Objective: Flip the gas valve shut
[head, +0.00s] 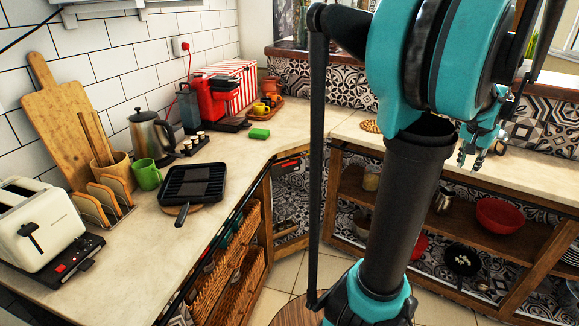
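I cannot make out a gas valve for certain in the head view. A small red item (287,163) shows just under the counter at the inner corner, too small to identify. My gripper (471,165) is at the right, in front of the right-hand counter and well apart from that red item. Its two fingers point down with a gap between them, and nothing shows in it. My arm hides part of the middle of the scene.
The counter (305,118) runs along the left and back. It carries a toaster (38,222), a kettle (148,135), a black grill pan (192,184) and a red coffee machine (218,97). Open shelves at right hold a red bowl (500,214). Tiled floor (275,277) shows between.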

